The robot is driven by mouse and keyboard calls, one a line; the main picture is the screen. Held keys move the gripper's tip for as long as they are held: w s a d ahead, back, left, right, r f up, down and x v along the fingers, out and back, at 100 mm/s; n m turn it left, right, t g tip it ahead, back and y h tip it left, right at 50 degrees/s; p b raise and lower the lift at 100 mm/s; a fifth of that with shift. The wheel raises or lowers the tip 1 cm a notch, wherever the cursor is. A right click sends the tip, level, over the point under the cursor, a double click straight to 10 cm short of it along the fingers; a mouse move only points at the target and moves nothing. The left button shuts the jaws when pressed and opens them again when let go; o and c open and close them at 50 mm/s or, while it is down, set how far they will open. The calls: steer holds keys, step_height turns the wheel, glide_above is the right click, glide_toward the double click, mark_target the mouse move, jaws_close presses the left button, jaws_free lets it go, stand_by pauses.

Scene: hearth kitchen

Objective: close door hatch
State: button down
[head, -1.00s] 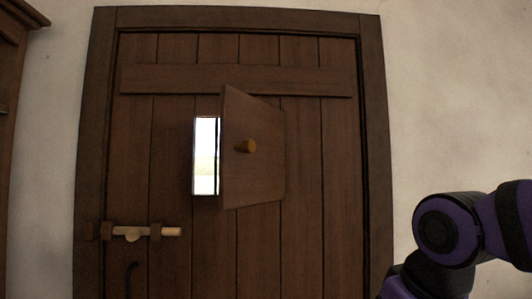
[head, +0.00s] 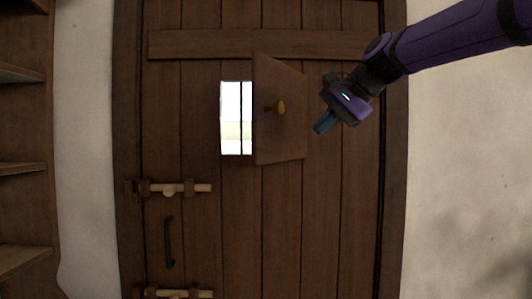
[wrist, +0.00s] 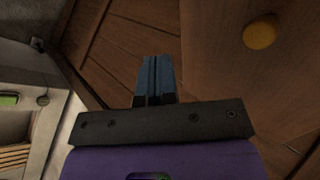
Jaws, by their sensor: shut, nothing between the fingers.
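A small wooden hatch (head: 279,135) in the large plank door stands open, swung outward on its right of the bright opening (head: 236,118). A round wooden knob (head: 280,107) sits on the hatch's face. In the head view my gripper (head: 322,127) is just right of the hatch, apart from the knob, its blue fingers pointing down and left. In the wrist view the fingers (wrist: 156,68) are together and empty, with the knob (wrist: 260,32) at upper right on the hatch panel (wrist: 235,70). Whether the fingers touch the hatch cannot be told.
The plank door (head: 343,215) has a wooden bolt (head: 185,188), a dark handle (head: 169,242) and a lower bolt (head: 178,293) on its left side. Wooden shelves (head: 24,168) stand at far left. Pale wall (head: 455,190) lies to the right.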

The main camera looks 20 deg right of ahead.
mark_target(267, 154)
steer(key=shift+w+a+f, duration=1)
steer(key=shift+w+a, duration=0.2)
steer(key=shift+w, duration=0.4)
steer(key=shift+w+a+f, duration=1.05)
steer(key=shift+w+a, duration=0.15)
steer(key=shift+w, duration=0.35)
steer(key=shift+w+a+f, duration=1)
steer(key=shift+w+a, duration=0.2)
steer(key=shift+w, duration=0.4)
steer(key=shift+w+a+m+t, duration=0.3)
steer(key=shift+w+a+m, duration=0.2)
steer(key=shift+w+a, duration=0.1)
steer(key=w+a+m+h, duration=0.1)
steer(key=w, duration=0.1)
steer(key=w+a+m, duration=0.1)
steer(key=w+a, duration=0.1)
steer(key=shift+t+h, duration=0.4)
steer(key=w+a+m+h, duration=0.1)
steer(key=w+m, duration=0.1)
steer(key=w, duration=0.3)
steer(key=w+a+m+h, duration=0.1)
steer(key=w+m+h, duration=0.1)
steer(key=w, duration=0.4)
steer(key=w+m+t+h, duration=0.1)
steer(key=w, duration=0.5)
steer(key=shift+w+a+r+m+h, duration=0.2)
steer(key=shift+a+m+h, duration=0.1)
steer(key=shift+a+m, duration=0.1)
